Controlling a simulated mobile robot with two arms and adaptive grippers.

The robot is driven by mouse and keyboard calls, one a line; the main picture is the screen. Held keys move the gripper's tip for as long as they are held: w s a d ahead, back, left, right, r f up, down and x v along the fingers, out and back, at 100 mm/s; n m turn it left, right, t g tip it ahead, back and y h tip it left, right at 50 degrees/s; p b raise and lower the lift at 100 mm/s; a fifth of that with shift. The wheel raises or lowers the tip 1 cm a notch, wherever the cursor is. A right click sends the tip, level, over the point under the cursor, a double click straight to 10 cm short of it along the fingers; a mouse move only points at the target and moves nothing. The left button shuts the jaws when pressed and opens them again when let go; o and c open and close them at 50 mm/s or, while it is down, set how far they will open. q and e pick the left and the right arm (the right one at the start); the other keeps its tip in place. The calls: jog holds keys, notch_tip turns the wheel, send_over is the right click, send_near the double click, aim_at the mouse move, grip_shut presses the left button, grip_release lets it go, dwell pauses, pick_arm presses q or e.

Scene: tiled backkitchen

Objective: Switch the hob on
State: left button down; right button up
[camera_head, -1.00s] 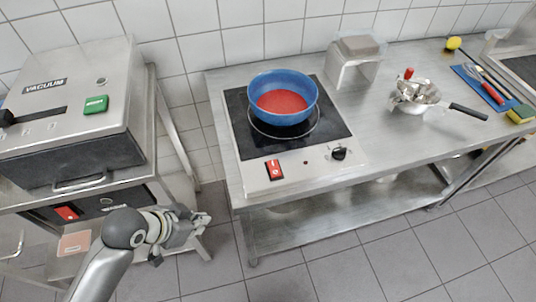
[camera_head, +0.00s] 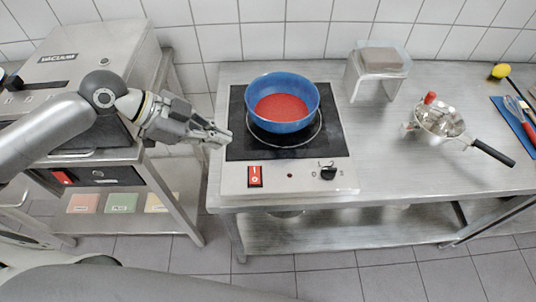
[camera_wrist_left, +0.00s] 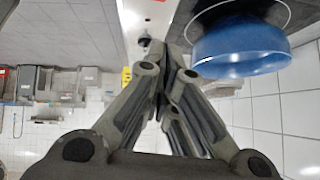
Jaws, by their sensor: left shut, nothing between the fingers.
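The hob (camera_head: 238,148) has a black glass top and a steel front panel. On the panel are a red rocker switch (camera_head: 255,176) marked I and O, a small dark red lamp (camera_head: 290,175) and a black knob (camera_head: 327,173). I cannot tell which side of the rocker is pressed. My left gripper (camera_head: 223,134) is shut and empty, above the hob's left edge, up and left of the switch. In the left wrist view its fingers (camera_wrist_left: 157,52) meet beside the blue pan (camera_wrist_left: 240,48). My right gripper is not in view.
The blue pan (camera_head: 284,122) with red contents stands on the hob. The vacuum machine (camera_head: 85,50) is at left. The panel's front is clear.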

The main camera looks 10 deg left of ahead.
pick_arm(q)
jog(key=a, duration=0.1)
jog(key=p, duration=0.2)
send_over(250, 168)
jog(key=f, duration=0.6)
jog(key=shift+s+f, duration=0.25)
jog(key=shift+s, duration=0.05)
jog(key=f, duration=0.3)
jog(key=shift+w+f+p, duration=0.25)
jog(key=shift+f+p, duration=0.05)
jog(key=shift+p, duration=0.05)
jog(key=shift+f, duration=0.5)
jog(key=shift+w, duration=0.1)
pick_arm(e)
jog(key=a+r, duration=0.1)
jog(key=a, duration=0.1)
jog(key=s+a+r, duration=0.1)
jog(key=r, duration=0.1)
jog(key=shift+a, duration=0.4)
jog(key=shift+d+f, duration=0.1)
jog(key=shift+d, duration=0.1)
